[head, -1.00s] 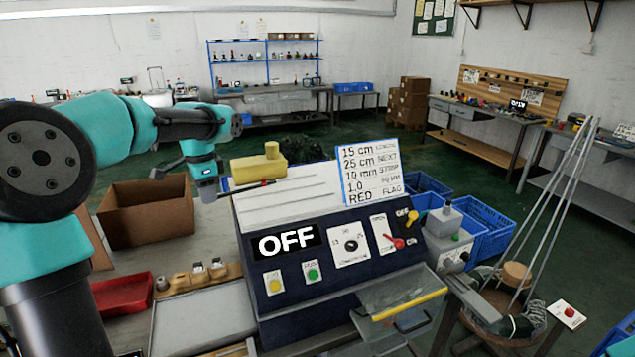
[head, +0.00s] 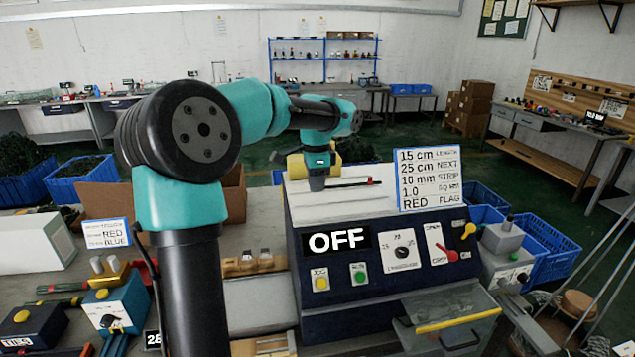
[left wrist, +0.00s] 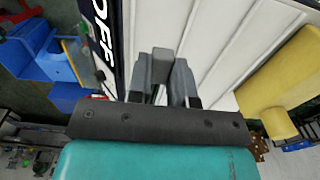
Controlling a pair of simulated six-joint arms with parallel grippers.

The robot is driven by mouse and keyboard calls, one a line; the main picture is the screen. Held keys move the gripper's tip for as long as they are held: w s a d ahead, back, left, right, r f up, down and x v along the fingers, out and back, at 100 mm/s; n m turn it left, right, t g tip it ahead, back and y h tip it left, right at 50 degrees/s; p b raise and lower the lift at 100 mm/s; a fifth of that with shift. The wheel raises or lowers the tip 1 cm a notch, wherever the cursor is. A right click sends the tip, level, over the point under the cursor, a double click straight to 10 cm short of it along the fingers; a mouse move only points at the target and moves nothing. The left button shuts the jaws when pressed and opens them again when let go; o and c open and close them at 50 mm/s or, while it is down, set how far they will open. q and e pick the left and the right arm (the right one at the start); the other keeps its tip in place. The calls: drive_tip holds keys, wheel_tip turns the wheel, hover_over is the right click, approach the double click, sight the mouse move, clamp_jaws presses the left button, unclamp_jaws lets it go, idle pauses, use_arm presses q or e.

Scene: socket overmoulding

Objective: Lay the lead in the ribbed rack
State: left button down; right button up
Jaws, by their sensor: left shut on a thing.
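The ribbed rack (head: 340,208) is the pale, grooved sloping top of the dark machine; its white channels fill much of the left wrist view (left wrist: 220,40). My left gripper (head: 318,186) is over the rack's left part, pointing down, and in the left wrist view its fingers (left wrist: 165,80) are close together over the channels. It is shut on the lead (head: 350,183), a thin dark piece with a red mark near its right end, sticking out to the right. The lead appears at or just above the rack; contact is unclear. I cannot make out the lead in the left wrist view. My right gripper is not in view.
A yellow block (left wrist: 280,85) stands beside the rack, partly behind my arm in the head view. A white instruction sign (head: 428,180) stands at the rack's right. The OFF panel (head: 338,241) and knobs are in front. A cardboard box (head: 232,195) is to the left.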

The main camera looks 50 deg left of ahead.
sight(316, 212)
use_arm(q)
drive_tip(key=shift+f, duration=3.3)
drive_tip(key=c, duration=0.9)
unclamp_jaws()
drive_tip(key=shift+c, duration=0.2)
wheel_tip(316, 212, up, 17)
drive_tip(key=shift+r, duration=0.2)
